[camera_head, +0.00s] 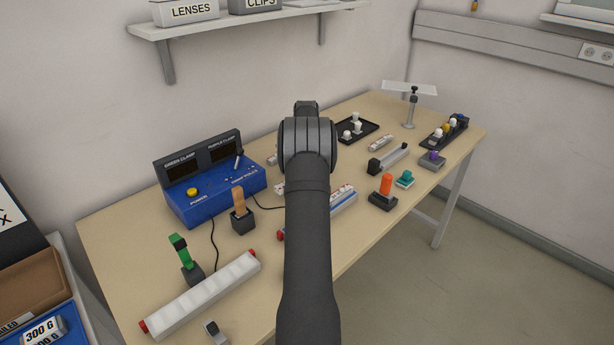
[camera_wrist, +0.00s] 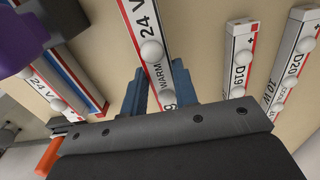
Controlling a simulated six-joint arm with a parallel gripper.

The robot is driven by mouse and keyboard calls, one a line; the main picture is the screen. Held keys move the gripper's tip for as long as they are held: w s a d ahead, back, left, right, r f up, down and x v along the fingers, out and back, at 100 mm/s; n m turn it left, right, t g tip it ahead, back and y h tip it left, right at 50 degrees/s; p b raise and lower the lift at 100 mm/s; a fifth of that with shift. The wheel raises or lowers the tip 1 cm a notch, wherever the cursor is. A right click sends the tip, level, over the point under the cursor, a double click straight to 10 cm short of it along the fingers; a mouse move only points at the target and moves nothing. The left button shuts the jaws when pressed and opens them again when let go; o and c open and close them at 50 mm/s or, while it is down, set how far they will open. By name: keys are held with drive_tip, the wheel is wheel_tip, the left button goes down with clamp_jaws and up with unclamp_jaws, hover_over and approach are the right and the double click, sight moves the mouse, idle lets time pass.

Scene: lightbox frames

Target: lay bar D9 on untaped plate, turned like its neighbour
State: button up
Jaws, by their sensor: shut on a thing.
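In the wrist view my gripper (camera_wrist: 160,76) has its blue fingers shut on a white bar (camera_wrist: 150,42) with red edge lines and round white domes. The bar reads "24 V" and "WARM"; its end label is partly hidden, so I cannot confirm D9. In the head view my arm hides the gripper and held bar. A long pale plate (camera_head: 206,293) with red ends lies at the front left, with no tape visible. Another long plate (camera_head: 343,205) with a blue edge and white bars is partly behind my arm. Another 24 V bar (camera_wrist: 45,92) shows at left in the wrist view.
Bars D19 (camera_wrist: 239,58) and D20 (camera_wrist: 294,57) lie right in the wrist view. A blue power box (camera_head: 211,185), green-handled clamp (camera_head: 183,256), orange-handled post (camera_head: 385,188), teal piece (camera_head: 404,179) and black tray (camera_head: 356,130) stand about the table (camera_head: 125,240).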

drive_tip(key=shift+f, duration=1.5)
drive_tip(key=shift+f, duration=0.1)
drive_tip(key=o, duration=1)
drive_tip(key=shift+o, duration=0.3)
wheel_tip(320, 180, up, 12)
drive_tip(key=shift+f, duration=0.25)
drive_tip(key=shift+o, duration=0.4)
drive_tip(key=shift+r, duration=0.4)
